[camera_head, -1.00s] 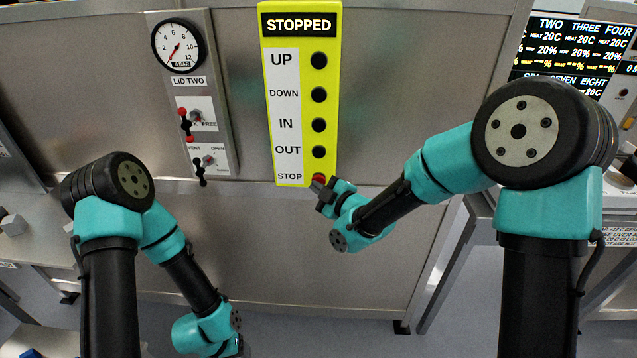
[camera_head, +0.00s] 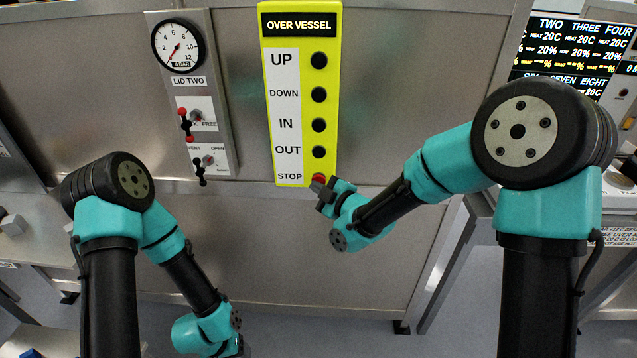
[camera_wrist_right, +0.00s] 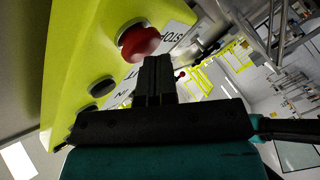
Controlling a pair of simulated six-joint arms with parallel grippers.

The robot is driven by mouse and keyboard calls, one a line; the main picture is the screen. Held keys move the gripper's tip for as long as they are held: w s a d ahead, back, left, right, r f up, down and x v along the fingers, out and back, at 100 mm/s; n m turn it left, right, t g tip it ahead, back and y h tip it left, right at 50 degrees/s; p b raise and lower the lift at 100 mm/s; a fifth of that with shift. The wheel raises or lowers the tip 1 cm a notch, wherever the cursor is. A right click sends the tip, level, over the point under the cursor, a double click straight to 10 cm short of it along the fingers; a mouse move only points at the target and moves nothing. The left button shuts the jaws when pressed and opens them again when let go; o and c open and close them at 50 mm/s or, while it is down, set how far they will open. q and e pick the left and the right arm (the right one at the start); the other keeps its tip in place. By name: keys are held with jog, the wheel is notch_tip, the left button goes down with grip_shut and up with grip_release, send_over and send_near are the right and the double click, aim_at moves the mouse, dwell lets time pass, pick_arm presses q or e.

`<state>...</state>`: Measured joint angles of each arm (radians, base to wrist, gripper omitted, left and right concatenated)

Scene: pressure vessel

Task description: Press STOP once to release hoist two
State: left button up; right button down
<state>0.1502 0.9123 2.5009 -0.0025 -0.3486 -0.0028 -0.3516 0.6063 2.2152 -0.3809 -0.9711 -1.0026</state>
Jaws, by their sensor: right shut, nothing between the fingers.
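The yellow hoist pendant (camera_head: 330,110) stands upright on the metal panel, with black buttons labelled UP, DOWN, IN and OUT. Its display (camera_head: 298,24) reads OVER VESSEL. The red STOP button (camera_head: 319,177) is at the bottom; it also shows large in the right wrist view (camera_wrist_right: 138,38). My right gripper (camera_head: 318,184) is shut and empty, its fingertips at the lower edge of the STOP button. In the right wrist view the closed fingers (camera_wrist_right: 157,62) overlap the button's edge; I cannot tell whether they touch. My left arm hangs low at the left, its fingers out of view.
A LID TWO panel (camera_head: 222,95) with a pressure gauge (camera_head: 179,46) and small levers (camera_head: 188,120) is left of the pendant. A status screen (camera_head: 575,50) is at the upper right. The metal front below the pendant is clear.

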jog(key=shift+s, duration=0.7)
jog(key=s, duration=0.5)
jog(key=shift+a, duration=0.25)
dwell(0.6)
jog(key=s+d+f+m+g+h, duration=0.25)
jog(key=d+f+m, duration=0.3)
jog(key=f, duration=0.45)
jog(key=s+d+f+m+g+h, duration=0.1)
jog(key=d+f+m+g+h, duration=0.2)
jog(key=d+f, duration=0.55)
jog(key=s+d+f+m+g+h, duration=0.1)
jog(key=s+d+f+m+g, duration=0.2)
jog(key=s+f, duration=0.5)
jog(key=s+d+f+m+g+h, duration=0.1)
jog(key=s+d+f+m+g, duration=0.2)
jog(key=s+d+f+m, duration=0.2)
jog(key=s+f+m, duration=0.3)
jog(key=s+f, duration=0.1)
jog(key=f, duration=0.1)
jog(key=shift+d, duration=0.25)
